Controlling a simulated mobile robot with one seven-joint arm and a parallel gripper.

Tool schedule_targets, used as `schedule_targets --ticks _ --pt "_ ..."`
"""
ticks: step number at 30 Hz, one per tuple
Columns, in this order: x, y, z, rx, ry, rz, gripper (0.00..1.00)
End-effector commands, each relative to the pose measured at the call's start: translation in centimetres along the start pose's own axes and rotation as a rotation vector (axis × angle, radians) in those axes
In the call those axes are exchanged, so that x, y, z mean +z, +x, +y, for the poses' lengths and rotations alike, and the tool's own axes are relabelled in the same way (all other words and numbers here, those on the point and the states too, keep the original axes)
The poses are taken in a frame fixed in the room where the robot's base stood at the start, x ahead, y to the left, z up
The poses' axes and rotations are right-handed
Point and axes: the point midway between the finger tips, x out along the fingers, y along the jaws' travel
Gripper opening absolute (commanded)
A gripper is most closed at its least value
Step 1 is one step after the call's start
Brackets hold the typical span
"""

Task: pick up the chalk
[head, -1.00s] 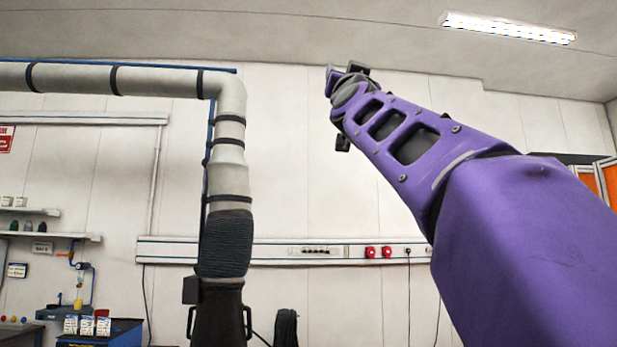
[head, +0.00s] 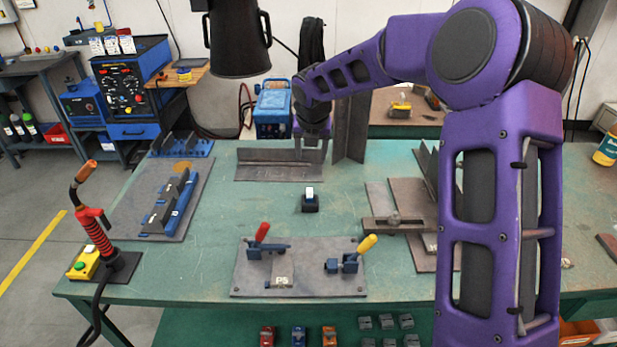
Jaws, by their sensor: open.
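A small white piece, which looks like the chalk (head: 310,192), stands in a small dark holder (head: 310,205) near the middle of the green table. My gripper (head: 311,157) points down behind the holder, in front of the steel angle piece. It is open and nothing shows between its fingers. It is apart from the chalk; its exact height above the table is hard to tell.
A clamp plate (head: 300,288) with red and yellow handles lies at the front of the table (head: 210,265). Steel angles (head: 275,172) stand behind, fixtures (head: 170,205) lie left, and plates (head: 410,205) right. A welding torch (head: 97,235) stands at the left corner. Green table shows bare around the holder.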

Motion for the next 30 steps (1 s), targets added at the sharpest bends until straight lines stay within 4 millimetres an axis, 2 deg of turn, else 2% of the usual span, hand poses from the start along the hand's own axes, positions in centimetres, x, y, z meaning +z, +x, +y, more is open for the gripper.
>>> schedule_targets --ticks 5,18,21,27,30 --pt "-1.2 1.6 -0.5 -0.017 -0.081 0.028 0.61" --pt "-1.4 10.7 -0.5 -0.015 -0.077 0.026 0.61" --pt "-1.4 11.9 -0.6 -0.015 -0.077 0.025 0.61" --pt "-1.4 13.1 -0.5 -0.014 -0.077 0.023 0.61" --pt "-1.8 14.5 -0.3 -0.015 -0.076 0.026 0.61"
